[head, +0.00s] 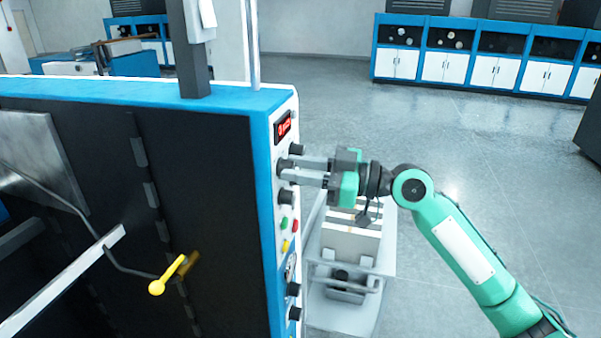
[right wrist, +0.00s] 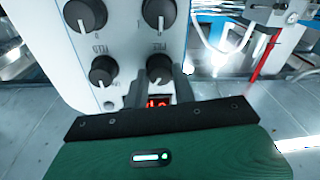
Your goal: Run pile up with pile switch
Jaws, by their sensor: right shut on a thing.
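The machine's control panel (head: 284,215) faces right in the head view, with a red lit display (head: 284,127) at its top and black knobs below. My right gripper (head: 288,171) reaches in from the right, with its fingertips at the upper knobs. In the right wrist view the fingers (right wrist: 158,92) close around a black knob (right wrist: 159,68) next to the red display (right wrist: 158,101). This view is upside down, and the knob labels are too small to read surely. Fingers partly hide the gripped knob. My left gripper is not in view.
Other knobs (right wrist: 86,13) sit close around the gripped one. Green, red and yellow buttons (head: 284,224) lie lower on the panel. A pale cart-like unit (head: 350,243) stands below my right arm. A yellow-knobbed lever (head: 157,287) shows at left. Open floor lies right.

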